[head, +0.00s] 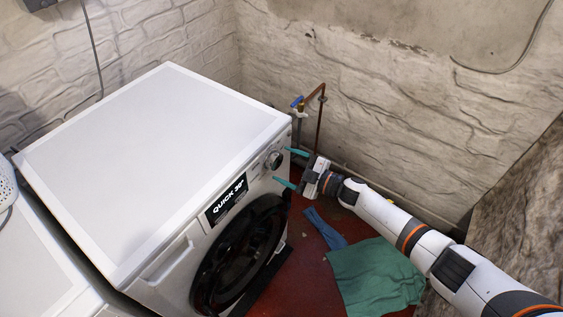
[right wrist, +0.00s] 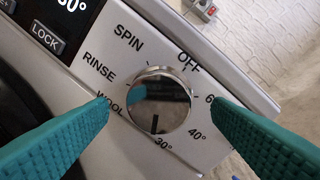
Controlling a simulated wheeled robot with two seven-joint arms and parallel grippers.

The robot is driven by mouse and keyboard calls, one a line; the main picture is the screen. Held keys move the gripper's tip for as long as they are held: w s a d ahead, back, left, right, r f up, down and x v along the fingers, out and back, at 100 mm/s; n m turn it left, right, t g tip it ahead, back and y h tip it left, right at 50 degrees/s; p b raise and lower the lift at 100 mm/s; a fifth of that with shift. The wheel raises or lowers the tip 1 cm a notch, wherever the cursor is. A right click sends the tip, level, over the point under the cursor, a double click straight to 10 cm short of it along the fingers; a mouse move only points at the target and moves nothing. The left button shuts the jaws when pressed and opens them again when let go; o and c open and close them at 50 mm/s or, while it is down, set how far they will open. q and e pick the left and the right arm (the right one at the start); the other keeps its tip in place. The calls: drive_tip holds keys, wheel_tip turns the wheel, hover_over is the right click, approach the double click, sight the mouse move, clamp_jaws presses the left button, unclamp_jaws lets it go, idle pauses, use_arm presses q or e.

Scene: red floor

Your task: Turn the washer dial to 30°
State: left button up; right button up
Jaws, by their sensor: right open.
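The white washer (head: 145,165) stands at the left of the head view. Its round silver dial (head: 274,160) is at the right end of the front panel. In the right wrist view the dial (right wrist: 160,90) has SPIN, OFF, 40°, 30°, WOOL and RINSE around it. The dark mark on the dial points down, close to the 30° label. The display (head: 227,198) reads QUICK 30°. My right gripper (head: 290,168) is open, its teal fingers on either side of the dial in the right wrist view; I cannot tell whether they touch it. My left gripper is out of view.
A second white appliance (head: 40,265) stands at the left. Pipes with a blue-handled tap (head: 297,102) rise by the wall behind the washer. A green cloth (head: 375,275) and a blue cloth (head: 325,228) lie on the red floor under my right arm.

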drive_tip(key=v, duration=0.9)
drive_tip(key=shift+s+d, duration=0.2)
drive_tip(key=shift+d, duration=0.1)
drive_tip(key=s+d+f+m+h, duration=0.4)
drive_tip(key=f, duration=0.5)
drive_tip(key=s+d+f+m+t+h, duration=0.1)
drive_tip(key=s+d+f+m+h, duration=0.25)
drive_tip(key=f, duration=0.55)
drive_tip(key=s+d+f+m+h, duration=0.3)
drive_tip(key=s+f+m+h, duration=0.1)
drive_tip(key=f, duration=0.5)
drive_tip(key=s+f+m+g+h, duration=0.1)
drive_tip(key=s+f, duration=0.4)
drive_tip(key=s, duration=0.7)
drive_tip(key=s+d+f+m+g+h, duration=0.1)
drive_tip(key=s+f+g, duration=0.4)
drive_tip(key=s, duration=0.7)
drive_tip(key=s+d+f+m+g+h, duration=0.1)
drive_tip(key=s+f+m+g, duration=0.2)
drive_tip(key=s, duration=0.9)
drive_tip(key=shift+d+f+m, duration=0.2)
drive_tip(key=shift+f+m, duration=0.15)
drive_tip(key=shift+f, duration=0.6)
drive_tip(key=shift+h, duration=0.25)
